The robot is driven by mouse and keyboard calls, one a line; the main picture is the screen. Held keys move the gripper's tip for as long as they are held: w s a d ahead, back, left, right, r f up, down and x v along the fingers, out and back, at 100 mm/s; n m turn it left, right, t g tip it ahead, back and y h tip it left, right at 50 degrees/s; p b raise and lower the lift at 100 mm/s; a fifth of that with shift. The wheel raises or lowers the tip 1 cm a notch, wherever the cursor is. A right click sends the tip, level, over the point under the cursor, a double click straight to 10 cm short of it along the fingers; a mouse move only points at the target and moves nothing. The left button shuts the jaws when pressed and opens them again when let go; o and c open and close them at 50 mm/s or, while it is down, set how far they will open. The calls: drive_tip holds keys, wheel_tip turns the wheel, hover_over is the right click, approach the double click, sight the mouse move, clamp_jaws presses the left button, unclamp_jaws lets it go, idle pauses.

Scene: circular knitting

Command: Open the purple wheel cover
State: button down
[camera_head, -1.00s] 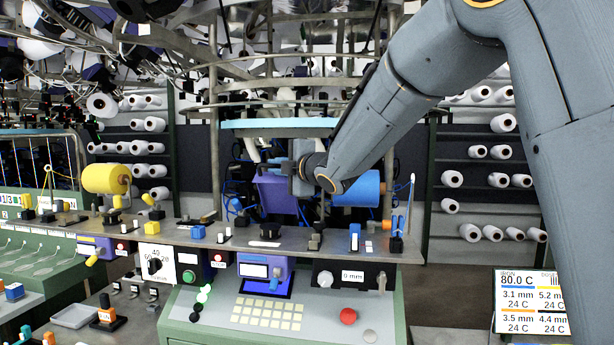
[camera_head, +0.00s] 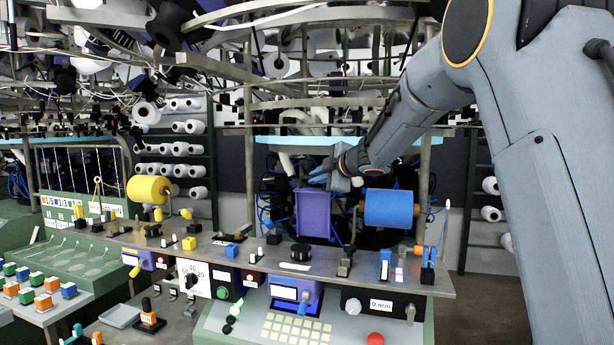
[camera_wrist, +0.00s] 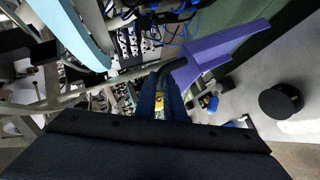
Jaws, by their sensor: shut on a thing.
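The purple wheel cover (camera_head: 313,214) stands behind the grey shelf, left of the blue cylinder. Its open, recessed side with raised edges faces the head camera. My gripper (camera_head: 334,176) is at the cover's top right edge. In the wrist view the cover (camera_wrist: 214,54) extends to the upper right, with a dark bar running from it towards my gripper (camera_wrist: 160,98). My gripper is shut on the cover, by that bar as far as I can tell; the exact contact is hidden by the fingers.
A blue cylinder (camera_head: 390,208) sits close to the right of the cover. A grey shelf (camera_head: 215,246) with small knobs and switches runs in front. A light blue curved rail (camera_head: 300,142) lies above. A yellow cylinder (camera_head: 148,190) is at left.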

drive_tip(key=shift+w+a+r, duration=0.2)
drive_tip(key=shift+r, duration=0.55)
drive_tip(key=c, duration=1.8)
unclamp_jaws()
drive_tip(key=shift+a, duration=0.15)
drive_tip(key=shift+c, duration=0.2)
drive_tip(key=shift+d+f, duration=0.2)
drive_tip(key=shift+f, duration=0.1)
drive_tip(key=b+v, duration=0.2)
drive_tip(key=v, duration=0.6)
